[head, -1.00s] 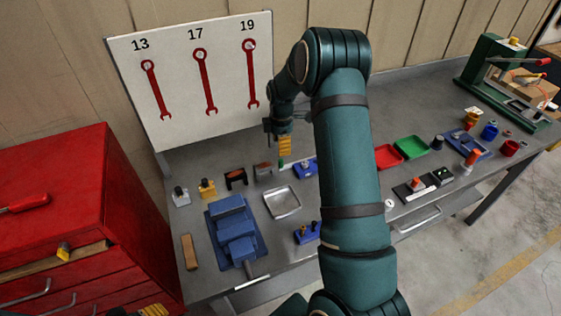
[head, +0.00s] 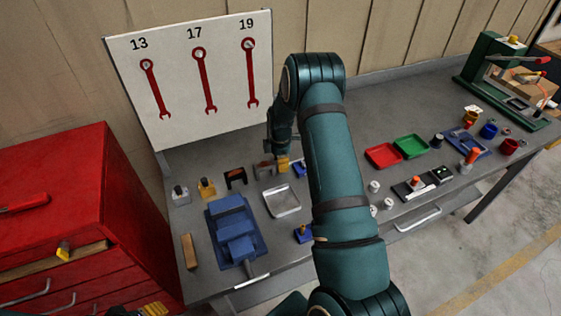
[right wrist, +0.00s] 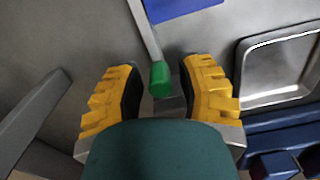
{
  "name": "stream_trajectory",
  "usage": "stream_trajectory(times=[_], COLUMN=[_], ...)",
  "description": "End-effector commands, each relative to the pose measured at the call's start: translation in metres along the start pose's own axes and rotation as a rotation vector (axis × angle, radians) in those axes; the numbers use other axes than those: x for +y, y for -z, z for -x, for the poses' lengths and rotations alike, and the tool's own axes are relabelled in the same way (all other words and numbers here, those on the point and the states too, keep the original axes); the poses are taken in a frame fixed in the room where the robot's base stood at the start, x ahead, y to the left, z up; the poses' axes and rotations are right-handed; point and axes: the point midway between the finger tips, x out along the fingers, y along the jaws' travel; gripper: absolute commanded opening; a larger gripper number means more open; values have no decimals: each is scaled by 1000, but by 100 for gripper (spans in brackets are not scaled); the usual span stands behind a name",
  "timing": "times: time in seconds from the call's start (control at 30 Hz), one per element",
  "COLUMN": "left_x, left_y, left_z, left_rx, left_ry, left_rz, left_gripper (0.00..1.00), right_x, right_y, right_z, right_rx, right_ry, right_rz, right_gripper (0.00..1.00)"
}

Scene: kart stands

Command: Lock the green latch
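The green latch handle (right wrist: 160,79) is a short green cylinder at the end of a thin grey bar (right wrist: 145,32) in the right wrist view. My right gripper (head: 283,165) is open, with its yellow fingers on either side of the green handle. Gaps show on both sides, so the fingers look apart from it. In the head view the handle is hidden by my gripper and arm. My left gripper (head: 153,310) shows only as a bit of yellow at the bottom edge; its fingers cannot be made out.
A metal tray (head: 268,205) lies close in front of my right gripper. A dark bracket (head: 236,178) and a blue fixture (head: 299,167) stand nearby. Red (head: 371,160) and green (head: 402,143) trays lie to the right.

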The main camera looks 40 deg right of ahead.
Motion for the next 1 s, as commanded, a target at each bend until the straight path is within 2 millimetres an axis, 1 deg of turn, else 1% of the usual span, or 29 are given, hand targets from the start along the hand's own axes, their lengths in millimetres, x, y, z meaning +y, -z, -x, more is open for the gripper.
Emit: stream_trajectory(times=[0.03,0.07,0.1,0.27,0.33,0.53,0.8,0.83,0.87,0.9,0.93,1.0], left_x=[0,0,0,0,-1,-6,-5,-5,-5,-5,-5,-5], left_y=[0,0,0,0,0,-2,-2,-2,-2,-2,-2,-2], left_z=[0,0,0,0,-3,-17,-16,-16,-15,-15,-15,-15], left_rx=[0,0,0,0,0,0,1,1,1,1,0,0], left_ry=[0,0,0,0,0,3,3,3,3,3,3,3], left_rz=[0,0,0,0,0,0,0,0,0,0,0,0], left_gripper=[49,49,49,49,49,49,49,49,49,49,49,49], right_x=[0,0,0,0,1,5,5,5,5,5,5,5], right_y=[0,0,0,0,-4,-28,-32,-32,-32,-32,-32,-31], right_z=[0,0,0,0,-1,-2,1,1,1,1,1,1], right_rx=[0,0,0,0,1,0,-3,-3,-3,-3,-3,-2], right_ry=[0,0,0,0,-1,-3,-3,-3,-3,-2,-2,-2], right_rz=[0,0,0,0,-2,-2,-1,-1,-1,-1,-1,-1], right_gripper=[14,4,0,0,0,0,0,23,34,48,50,50])
